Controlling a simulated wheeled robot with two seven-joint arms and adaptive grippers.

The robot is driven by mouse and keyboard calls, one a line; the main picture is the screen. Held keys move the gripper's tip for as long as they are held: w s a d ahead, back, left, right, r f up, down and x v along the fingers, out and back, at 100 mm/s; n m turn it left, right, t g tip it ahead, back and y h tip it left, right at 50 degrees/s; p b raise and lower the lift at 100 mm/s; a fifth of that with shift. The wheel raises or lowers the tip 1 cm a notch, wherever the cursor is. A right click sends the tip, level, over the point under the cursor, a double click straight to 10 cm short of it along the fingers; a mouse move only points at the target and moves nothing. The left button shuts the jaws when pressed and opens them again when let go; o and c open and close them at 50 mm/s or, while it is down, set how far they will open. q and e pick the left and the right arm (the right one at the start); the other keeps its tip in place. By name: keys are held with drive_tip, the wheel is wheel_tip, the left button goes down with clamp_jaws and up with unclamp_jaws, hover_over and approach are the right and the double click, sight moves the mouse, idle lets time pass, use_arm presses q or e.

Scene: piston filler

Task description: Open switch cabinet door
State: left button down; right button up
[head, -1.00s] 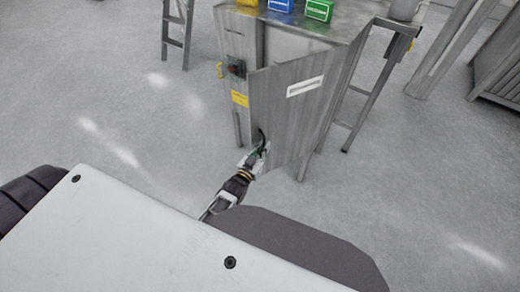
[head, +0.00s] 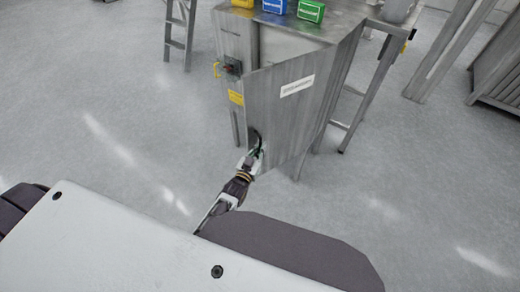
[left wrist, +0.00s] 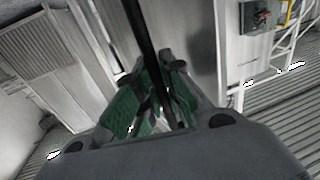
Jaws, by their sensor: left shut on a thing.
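The grey metal switch cabinet (head: 234,43) stands ahead in the head view. Its door (head: 290,110), with a white label, stands ajar, and a gap shows above its top edge. The dark handle (head: 257,139) is low on the door's left side; it shows as a black bar in the left wrist view (left wrist: 139,25). My left gripper (head: 251,158) is at this handle. In the left wrist view its green-padded fingers (left wrist: 150,100) are shut around the bar. My right gripper is not in view.
Yellow, blue and green boxes (head: 311,11) stand on top. A stepladder (head: 178,32) is behind left. A metal stand leg (head: 372,95) is right of the door. Floor on the left is clear.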

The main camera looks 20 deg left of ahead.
use_arm(q)
drive_tip(key=c, duration=1.5)
unclamp_jaws()
drive_tip(key=shift+s+a, duration=0.2)
drive_tip(key=shift+s, duration=1.8)
drive_tip(key=shift+s+a, duration=0.15)
drive_tip(key=shift+s, duration=1.8)
drive_tip(key=shift+s+a, duration=0.2)
drive_tip(key=shift+s, duration=1.8)
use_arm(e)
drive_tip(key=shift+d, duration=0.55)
use_arm(q)
drive_tip(key=shift+c, duration=0.3)
